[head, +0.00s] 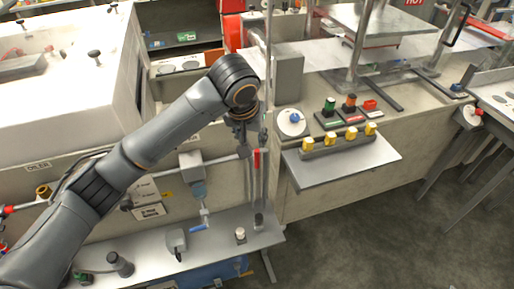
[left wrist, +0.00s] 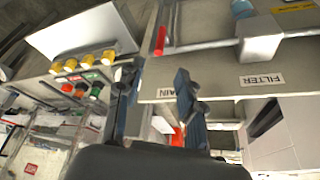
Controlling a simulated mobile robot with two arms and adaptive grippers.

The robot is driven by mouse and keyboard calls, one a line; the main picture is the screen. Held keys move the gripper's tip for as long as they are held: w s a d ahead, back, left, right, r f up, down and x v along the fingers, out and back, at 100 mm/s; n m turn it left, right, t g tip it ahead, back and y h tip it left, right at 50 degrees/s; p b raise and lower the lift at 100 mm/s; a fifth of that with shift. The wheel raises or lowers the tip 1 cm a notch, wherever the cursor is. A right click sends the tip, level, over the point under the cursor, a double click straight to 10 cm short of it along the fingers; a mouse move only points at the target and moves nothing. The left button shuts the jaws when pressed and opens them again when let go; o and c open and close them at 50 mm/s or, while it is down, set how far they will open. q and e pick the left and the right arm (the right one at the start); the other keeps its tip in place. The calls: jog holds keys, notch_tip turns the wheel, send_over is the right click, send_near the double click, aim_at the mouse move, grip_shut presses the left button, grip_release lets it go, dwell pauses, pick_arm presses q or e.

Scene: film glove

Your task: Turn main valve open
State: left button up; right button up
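A red valve handle (head: 256,160) sits on a vertical pipe in the middle of the head view. It also shows in the left wrist view (left wrist: 161,41), above the fingers, near a label partly hidden by a finger and reading "MAIN" (left wrist: 192,92). My left gripper (head: 243,138) hangs from the arm just above and left of the handle. In the left wrist view, its two dark fingers (left wrist: 157,74) are apart with nothing held between them. They look clear of the red handle. My right gripper is out of view.
A horizontal pipe runs left to a grey filter housing (head: 191,160); the wrist view shows a "FILTER" label (left wrist: 262,79). A shelf with yellow knobs (head: 340,155) juts out at right. The floor at lower right is clear.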

aim_at(256, 155)
pick_arm(q)
jog(key=p+x, duration=0.2)
jog(key=x, duration=1.1)
jog(key=shift+w+f, duration=0.15)
jog(key=shift+f, duration=0.1)
grip_shut()
